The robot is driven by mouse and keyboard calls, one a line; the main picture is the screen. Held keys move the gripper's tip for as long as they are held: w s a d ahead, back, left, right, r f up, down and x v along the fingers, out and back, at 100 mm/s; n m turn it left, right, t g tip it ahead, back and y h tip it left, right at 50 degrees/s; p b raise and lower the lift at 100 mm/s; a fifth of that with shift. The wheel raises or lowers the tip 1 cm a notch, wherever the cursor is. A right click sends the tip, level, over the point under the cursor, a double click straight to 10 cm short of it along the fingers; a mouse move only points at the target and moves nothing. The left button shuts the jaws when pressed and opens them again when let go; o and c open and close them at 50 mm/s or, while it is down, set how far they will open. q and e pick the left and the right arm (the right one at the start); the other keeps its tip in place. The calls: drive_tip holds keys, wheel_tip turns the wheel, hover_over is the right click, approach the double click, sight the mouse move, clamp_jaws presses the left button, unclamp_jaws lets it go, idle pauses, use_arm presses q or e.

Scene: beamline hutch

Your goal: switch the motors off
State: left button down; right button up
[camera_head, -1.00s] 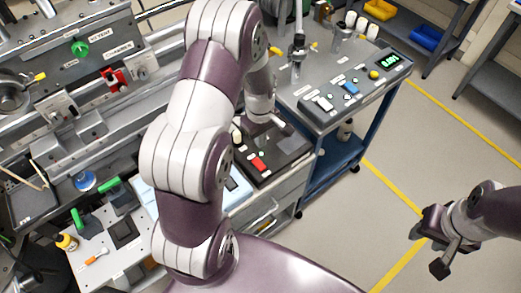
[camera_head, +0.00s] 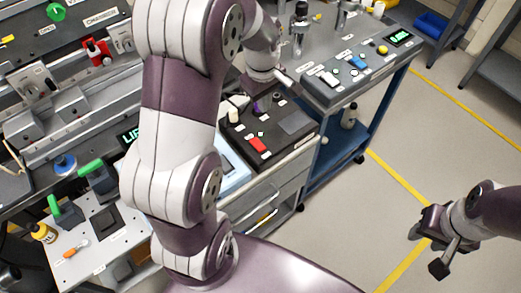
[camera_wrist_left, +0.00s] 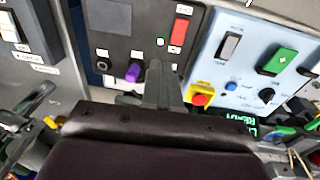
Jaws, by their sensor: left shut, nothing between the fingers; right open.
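A dark control box (camera_head: 295,122) with a red rocker switch (camera_head: 258,145) and a small green light stands mid-picture in the head view. The left wrist view shows its panel (camera_wrist_left: 108,22), with the red switch (camera_wrist_left: 180,32), a purple knob (camera_wrist_left: 133,72) and a black knob (camera_wrist_left: 103,67). Its labels are too small to read. My left gripper (camera_wrist_left: 160,88) is shut and empty, its fingertips over the panel edge just beside the purple knob; contact cannot be told. In the head view the left gripper (camera_head: 272,80) is above the box's back edge. My right gripper (camera_head: 428,250) is open over the floor.
A light-blue panel (camera_wrist_left: 208,62) with a green switch (camera_wrist_left: 277,62) and a yellow-red button (camera_wrist_left: 201,95) adjoins the box. A grey panel (camera_head: 340,90) on a blue cart (camera_head: 335,150) stands to the right. The floor (camera_head: 345,215) is clear.

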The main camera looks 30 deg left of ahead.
sight(260, 149)
use_arm(q)
drive_tip(key=shift+g, duration=0.6)
drive_tip(key=s+f, duration=0.1)
drive_tip(key=f, duration=0.7)
drive_tip(key=s+f, duration=0.1)
drive_tip(key=f, duration=0.3)
drive_tip(key=shift+s+d+f+p, duration=0.25)
drive_tip(key=shift+s+f+p, duration=0.05)
drive_tip(key=shift+s+f, duration=0.1)
use_arm(e)
drive_tip(key=shift+f, duration=0.55)
use_arm(q)
drive_tip(key=shift+f, duration=0.15)
drive_tip(key=shift+s+d+f, duration=0.15)
use_arm(e)
drive_tip(key=shift+s, duration=0.15)
drive_tip(key=shift+d+r, duration=0.1)
use_arm(q)
drive_tip(key=shift+w+a+r+p, duration=0.2)
drive_tip(key=shift+a+p, duration=0.1)
drive_tip(key=shift+p, duration=0.05)
drive_tip(key=shift+w+a, duration=0.25)
drive_tip(key=shift+a, duration=0.25)
use_arm(e)
drive_tip(key=shift+r, duration=0.3)
